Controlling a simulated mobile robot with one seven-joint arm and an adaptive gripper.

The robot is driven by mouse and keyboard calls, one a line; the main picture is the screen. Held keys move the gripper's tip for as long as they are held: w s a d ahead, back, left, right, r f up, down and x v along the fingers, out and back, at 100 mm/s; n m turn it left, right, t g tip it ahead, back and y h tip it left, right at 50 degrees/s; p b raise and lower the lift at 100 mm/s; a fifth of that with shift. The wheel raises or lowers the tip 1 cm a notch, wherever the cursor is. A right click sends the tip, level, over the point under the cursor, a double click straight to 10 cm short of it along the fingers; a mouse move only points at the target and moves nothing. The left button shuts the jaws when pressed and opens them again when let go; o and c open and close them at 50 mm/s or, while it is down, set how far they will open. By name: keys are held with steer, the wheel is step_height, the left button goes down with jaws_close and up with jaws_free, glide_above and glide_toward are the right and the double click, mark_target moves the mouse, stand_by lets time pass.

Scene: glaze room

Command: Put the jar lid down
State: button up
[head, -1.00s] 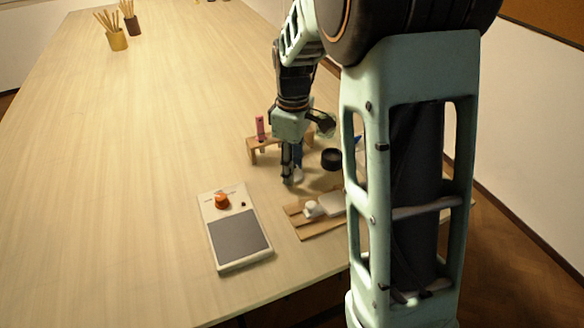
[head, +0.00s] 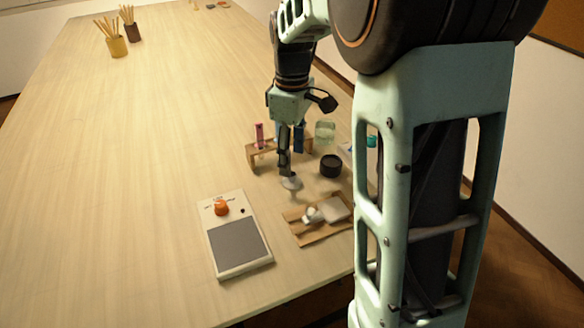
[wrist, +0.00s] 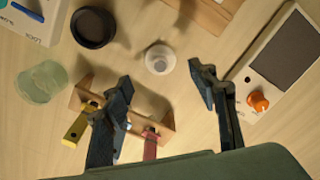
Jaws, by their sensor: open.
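The jar lid (wrist: 160,58), a small white disc with a round knob, lies on the table in the wrist view. It also shows in the head view (head: 291,184), just under my fingertips. My gripper (wrist: 163,78) is open, its two fingers spread apart with nothing between them. In the head view my gripper (head: 287,174) points down over the lid, which seems clear of the fingers.
A black round dish (head: 331,166) is to the right. A wooden tray (head: 312,234) with white items and a scale with an orange knob (head: 221,208) are in front.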

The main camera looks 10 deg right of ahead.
step_height(320, 180, up, 6)
stand_by(0.5)
